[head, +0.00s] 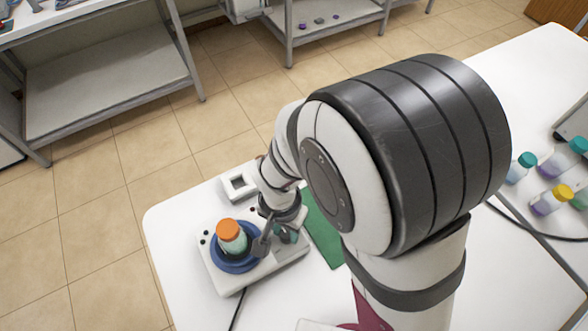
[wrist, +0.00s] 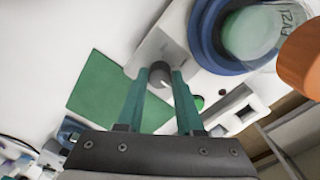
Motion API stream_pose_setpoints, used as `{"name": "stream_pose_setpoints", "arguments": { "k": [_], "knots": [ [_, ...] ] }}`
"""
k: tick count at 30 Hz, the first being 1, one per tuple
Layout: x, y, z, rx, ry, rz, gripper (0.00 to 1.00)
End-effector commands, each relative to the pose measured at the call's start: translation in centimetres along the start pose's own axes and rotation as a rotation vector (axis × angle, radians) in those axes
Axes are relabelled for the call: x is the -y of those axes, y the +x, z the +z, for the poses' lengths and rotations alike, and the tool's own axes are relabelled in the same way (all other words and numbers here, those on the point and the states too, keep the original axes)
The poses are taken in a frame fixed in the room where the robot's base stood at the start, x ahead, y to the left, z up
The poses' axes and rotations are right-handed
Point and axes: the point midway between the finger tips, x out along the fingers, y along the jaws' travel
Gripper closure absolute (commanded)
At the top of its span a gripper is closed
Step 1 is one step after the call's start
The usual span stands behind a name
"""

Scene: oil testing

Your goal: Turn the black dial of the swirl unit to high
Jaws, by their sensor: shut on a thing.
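The swirl unit (head: 222,275) is a pale box on the white table in the head view. It also shows in the wrist view (wrist: 155,47). On it, a blue round holder (head: 230,266) carries a bottle with an orange cap (head: 231,230). The dark dial (wrist: 157,73) sits near the unit's edge in the wrist view. My gripper (wrist: 160,79) is shut on the dial, one teal finger on each side. In the head view my gripper (head: 287,236) is over the right part of the unit and hides the dial. The dial's setting cannot be read.
A green mat (head: 321,228) lies right of the unit, partly behind my arm. A white square frame (head: 238,185) stands behind the unit. Bottles with teal and yellow caps (head: 562,192) stand at the far right. A cable (head: 237,312) runs from the unit's front.

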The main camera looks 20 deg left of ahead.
Motion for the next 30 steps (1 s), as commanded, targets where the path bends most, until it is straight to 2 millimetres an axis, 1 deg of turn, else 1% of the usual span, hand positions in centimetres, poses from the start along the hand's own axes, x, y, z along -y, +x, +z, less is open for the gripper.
{"name": "stream_pose_setpoints", "arguments": {
  "k": [16,17,18,21,30],
  "knots": [
    [0.00,-0.03,-0.02,0.000,0.020,0.000,1.00],
    [0.00,-0.03,-0.02,0.000,0.020,0.000,0.59],
    [0.01,-0.02,-0.02,0.000,0.020,0.000,0.52],
    [0.00,-0.02,-0.02,0.000,0.019,0.000,0.34],
    [0.03,-0.18,-0.03,0.000,0.018,-0.001,0.34]
  ]
}}
